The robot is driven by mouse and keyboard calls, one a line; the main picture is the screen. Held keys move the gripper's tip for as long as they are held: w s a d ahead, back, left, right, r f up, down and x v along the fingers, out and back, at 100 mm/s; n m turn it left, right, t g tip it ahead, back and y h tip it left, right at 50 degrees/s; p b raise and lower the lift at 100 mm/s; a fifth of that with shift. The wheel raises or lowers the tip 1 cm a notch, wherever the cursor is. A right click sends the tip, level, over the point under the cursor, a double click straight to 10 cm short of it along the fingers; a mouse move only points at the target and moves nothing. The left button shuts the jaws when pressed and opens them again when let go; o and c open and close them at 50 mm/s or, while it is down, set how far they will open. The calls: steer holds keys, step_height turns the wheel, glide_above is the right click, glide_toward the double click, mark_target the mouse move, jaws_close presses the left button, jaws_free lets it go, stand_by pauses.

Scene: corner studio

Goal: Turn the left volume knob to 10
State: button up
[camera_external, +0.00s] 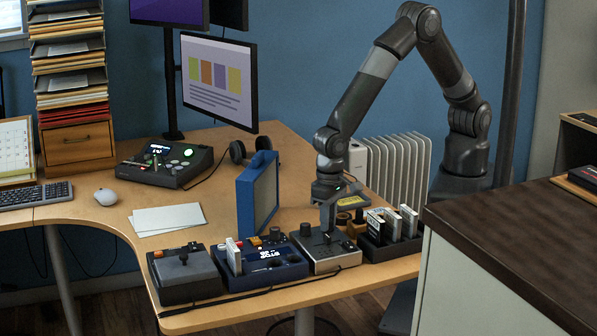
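My gripper (328,232) points down over the middle of this box, to the right of the back-left knob. Its fingers are small and dark here, and I cannot tell whether they are open or shut, or whether they touch anything. No volume label or knob reading is legible.
A blue box with a lit display (275,262) and a dark joystick box (185,275) stand to the left. A dark rack of upright cartridges (392,238) stands close on the right. A blue upright panel (258,195) rises behind. A cable (255,301) runs along the front edge.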

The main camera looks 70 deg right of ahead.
steer(key=o, duration=0.5)
steer(key=shift+c, duration=0.2)
step_height(320, 180, up, 11)
steer(key=shift+d, duration=0.15)
stand_by(0.5)
steer(key=w+d+r+t+y, duration=0.1)
steer(key=w+d+r, duration=0.1)
steer(key=d+r, duration=0.5)
steer(key=w+d+r, duration=0.2)
steer(key=d+r, duration=0.2)
steer(key=d, duration=0.6)
steer(key=w+d+r+t+y, duration=0.1)
steer(key=w+d+r, duration=0.1)
steer(key=d+r, duration=0.5)
steer(key=s+d+t, duration=0.1)
steer(key=s+d, duration=0.3)
steer(key=d, duration=0.3)
steer(key=s+d+r+n+t+h, duration=0.1)
steer(key=s+d, duration=0.3)
steer(key=d, duration=0.4)
steer(key=s+d+t+h, duration=0.1)
steer(key=s+d, duration=0.3)
steer(key=d, duration=0.4)
steer(key=shift+s+r+n+t, duration=0.25)
steer(key=shift+r+n+t, duration=0.05)
steer(key=shift+n, duration=0.1)
